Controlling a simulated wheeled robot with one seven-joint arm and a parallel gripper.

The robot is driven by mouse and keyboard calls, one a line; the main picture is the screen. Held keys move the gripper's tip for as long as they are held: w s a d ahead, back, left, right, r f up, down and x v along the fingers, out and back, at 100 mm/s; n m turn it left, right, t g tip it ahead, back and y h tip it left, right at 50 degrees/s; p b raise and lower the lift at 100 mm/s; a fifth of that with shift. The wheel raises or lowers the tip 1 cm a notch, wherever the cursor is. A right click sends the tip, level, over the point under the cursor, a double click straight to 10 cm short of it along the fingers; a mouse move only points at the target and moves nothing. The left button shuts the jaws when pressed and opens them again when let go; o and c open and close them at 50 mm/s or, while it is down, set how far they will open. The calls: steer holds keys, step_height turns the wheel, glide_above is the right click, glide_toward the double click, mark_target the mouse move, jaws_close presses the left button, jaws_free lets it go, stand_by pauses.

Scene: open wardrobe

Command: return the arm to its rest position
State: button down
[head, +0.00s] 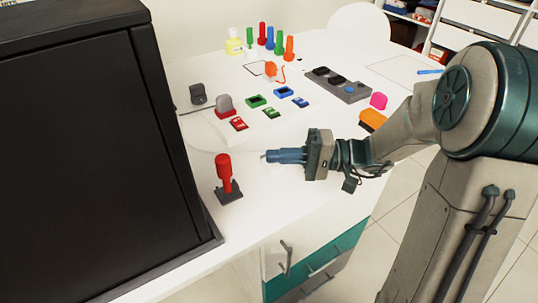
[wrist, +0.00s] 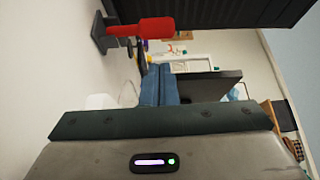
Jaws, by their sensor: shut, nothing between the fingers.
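My gripper (head: 270,157) is above the white table (head: 300,215), with its blue fingers together and nothing between them. It points left in the head view, a little right of a red-handled tool (head: 225,172) that stands upright in a dark square base. In the wrist view the shut blue fingers (wrist: 160,84) point up the picture, and the red tool (wrist: 145,28) lies beyond their tips, apart from them. My arm reaches in from the right side of the head view.
A large black cabinet (head: 85,150) stands at the left. Small coloured blocks, a grey button box (head: 342,86) and several coloured upright pegs are further back. A drawer unit (head: 320,262) is below the table's front edge. The table's front right is clear.

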stand_by(0.4)
steer(key=s+h+p, duration=0.1)
steer(key=s+h, duration=0.1)
steer(key=s+d+g+h+p, duration=0.1)
steer(key=s+h, duration=0.1)
steer(key=s, duration=0.1)
steer(key=s+h+p, duration=0.1)
steer(key=s+h, duration=0.1)
steer(key=shift+s+d+f+g, duration=0.15)
steer(key=shift+d+f+g, duration=0.1)
steer(key=shift+f+g, duration=0.05)
steer(key=s+d+r+m+t+h+p, duration=0.1)
steer(key=d+t+h+p, duration=0.1)
steer(key=d+h, duration=0.4)
steer(key=s+d+r+m+t+h+p, duration=0.1)
steer(key=d+t+h, duration=0.3)
steer(key=d, duration=0.5)
steer(key=shift+s+d+r+t+h+p, duration=0.3)
steer(key=shift+s+r+h+p, duration=0.45)
steer(key=shift+h, duration=0.25)
steer(key=shift+w, duration=0.1)
